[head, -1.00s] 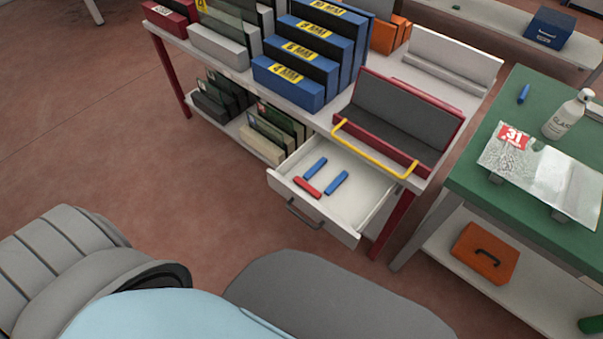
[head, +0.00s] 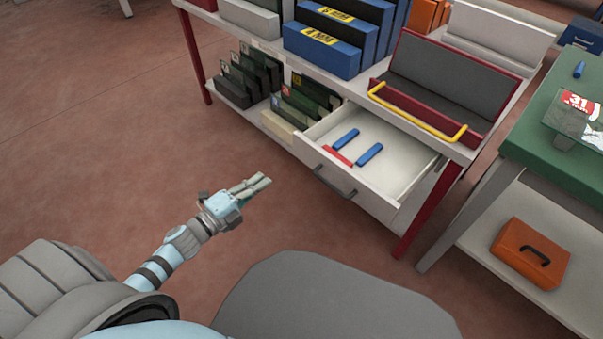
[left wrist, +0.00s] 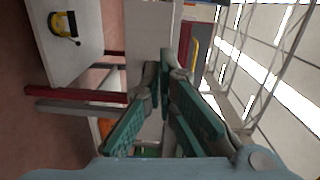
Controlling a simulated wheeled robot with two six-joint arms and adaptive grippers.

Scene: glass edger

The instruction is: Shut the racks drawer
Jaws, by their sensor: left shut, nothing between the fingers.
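The white racks drawer (head: 400,165) stands pulled out from under the table top in the head view. Its front has a dark bar handle (head: 335,181). Two blue sticks (head: 369,154) and a red one (head: 338,155) lie inside it. My left gripper (head: 262,183) is shut and empty, to the left of the drawer front and apart from it. In the left wrist view its fingers (left wrist: 168,85) show in front of a pale panel and red posts. My right gripper is not in view.
Above the drawer sits a red tray with grey lining (head: 436,82) and a yellow bar (head: 416,112). Blue boxes (head: 320,51) stand on the table top. To the right is a green-topped bench (head: 546,144) with an orange case (head: 530,252) on its shelf. Floor before the drawer is clear.

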